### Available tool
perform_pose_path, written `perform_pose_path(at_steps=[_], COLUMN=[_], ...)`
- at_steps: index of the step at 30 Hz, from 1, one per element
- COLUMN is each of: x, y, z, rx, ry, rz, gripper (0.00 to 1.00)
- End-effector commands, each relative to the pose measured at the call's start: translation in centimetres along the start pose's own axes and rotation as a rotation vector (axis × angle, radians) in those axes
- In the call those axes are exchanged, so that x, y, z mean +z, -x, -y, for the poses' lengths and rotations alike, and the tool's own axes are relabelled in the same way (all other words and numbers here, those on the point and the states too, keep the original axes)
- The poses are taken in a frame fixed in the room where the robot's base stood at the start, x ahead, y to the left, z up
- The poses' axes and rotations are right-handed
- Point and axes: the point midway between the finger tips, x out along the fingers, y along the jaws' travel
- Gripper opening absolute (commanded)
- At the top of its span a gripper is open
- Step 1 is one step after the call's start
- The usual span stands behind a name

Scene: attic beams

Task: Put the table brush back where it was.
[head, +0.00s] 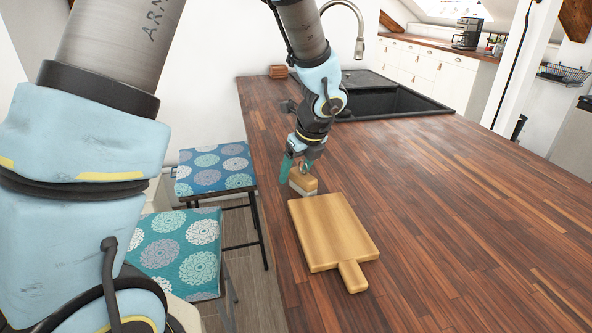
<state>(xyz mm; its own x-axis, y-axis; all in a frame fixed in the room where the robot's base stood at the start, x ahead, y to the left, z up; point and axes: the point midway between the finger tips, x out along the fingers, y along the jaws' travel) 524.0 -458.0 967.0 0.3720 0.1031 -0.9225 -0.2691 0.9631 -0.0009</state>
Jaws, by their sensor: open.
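The table brush (304,182) has a wooden back and pale bristles facing down. It is at the left edge of the counter, just beyond the far left corner of the cutting board. My gripper (298,170) is right at the brush, pointing down with its jaws open. One teal finger shows to the left of the brush's wooden back; the other finger is hard to make out. I cannot tell whether the fingers touch the brush. The bristles look to be at or close to the counter top.
A wooden cutting board (333,232) lies in front of the brush, its handle toward me. The wooden counter (450,210) is clear to the right. A black sink (385,102) is at the back. Two patterned stools (214,168) stand left of the counter.

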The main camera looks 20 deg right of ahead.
Motion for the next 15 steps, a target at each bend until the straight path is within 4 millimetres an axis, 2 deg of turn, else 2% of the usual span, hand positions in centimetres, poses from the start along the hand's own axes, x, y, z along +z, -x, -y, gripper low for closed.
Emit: perform_pose_path(at_steps=[7,15], x=[0.2,0.1], y=[1.4,6.9], z=[0.1,0.1], rx=[-0.003,-0.005], ry=[0.001,0.001], rz=[0.002,0.003], gripper=[0.72,0.72])
